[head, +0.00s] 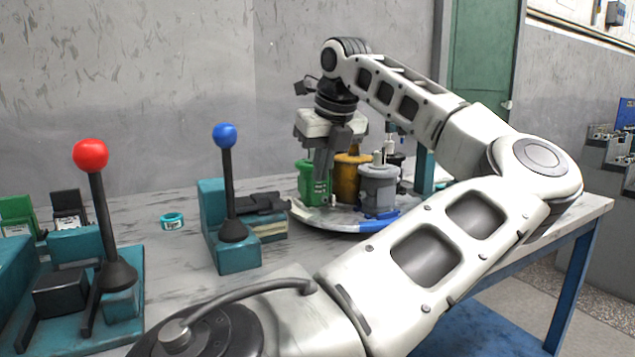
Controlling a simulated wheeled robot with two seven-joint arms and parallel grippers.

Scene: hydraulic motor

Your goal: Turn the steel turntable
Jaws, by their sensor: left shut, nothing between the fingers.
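The steel turntable (335,226) is a round pale disc on the table, right of the middle of the head view. A green part (306,182), a brown-yellow cylinder (352,172) and a grey cylinder (378,184) stand on it. A blue piece (382,216) is at its front right edge. My left gripper (321,190) points down over the turntable, shut and empty, beside the green part. I cannot tell whether its fingertips touch that part or the disc. My left arm hides some of the turntable's right side. My right gripper is not in view.
A red-knobbed lever (91,160) stands at the left, and a blue-knobbed lever (227,170) stands just left of the turntable. A small teal ring (172,221) lies between them. The grey table (170,290) has bare room around the ring. A wall closes the back.

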